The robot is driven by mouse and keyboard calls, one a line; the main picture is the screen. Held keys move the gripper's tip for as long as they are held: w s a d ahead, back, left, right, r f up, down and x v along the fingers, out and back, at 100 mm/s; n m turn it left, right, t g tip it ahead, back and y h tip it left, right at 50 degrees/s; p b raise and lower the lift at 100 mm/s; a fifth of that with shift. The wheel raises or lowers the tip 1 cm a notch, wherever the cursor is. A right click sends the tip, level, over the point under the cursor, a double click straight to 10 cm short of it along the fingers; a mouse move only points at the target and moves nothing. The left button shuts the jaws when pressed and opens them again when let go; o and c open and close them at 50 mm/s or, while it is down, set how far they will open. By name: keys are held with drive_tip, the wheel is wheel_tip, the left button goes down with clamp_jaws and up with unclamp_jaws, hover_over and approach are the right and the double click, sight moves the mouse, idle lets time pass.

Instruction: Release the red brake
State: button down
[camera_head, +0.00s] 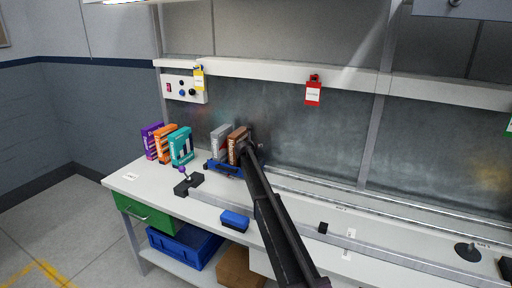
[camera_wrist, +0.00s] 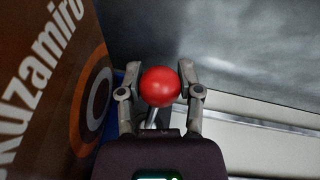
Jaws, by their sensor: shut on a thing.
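The red brake shows in the wrist view as a round red knob (camera_wrist: 160,87) on a thin metal stem that runs down toward the bench. My gripper (camera_wrist: 157,84) is shut on this knob, with one grey finger on each side. In the head view my arm reaches to the back of the bench and my gripper (camera_head: 246,146) is beside a brown box (camera_head: 237,145). The red knob is hidden there. The brown box with large white lettering also fills the left of the wrist view (camera_wrist: 50,80), close to my left finger.
A grey box (camera_head: 220,140) stands left of the brown one over a blue holder (camera_head: 224,168). A purple-knobbed lever (camera_head: 183,169) is on a black block at the front rail (camera_head: 285,219). A blue block (camera_head: 235,221) lies at the front edge. Metal rails run right.

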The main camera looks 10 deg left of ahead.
drive_tip(key=shift+s, duration=0.1)
drive_tip(key=shift+c, duration=1.3)
unclamp_jaws()
drive_tip(key=shift+f, duration=0.2)
drive_tip(key=shift+r, duration=0.1)
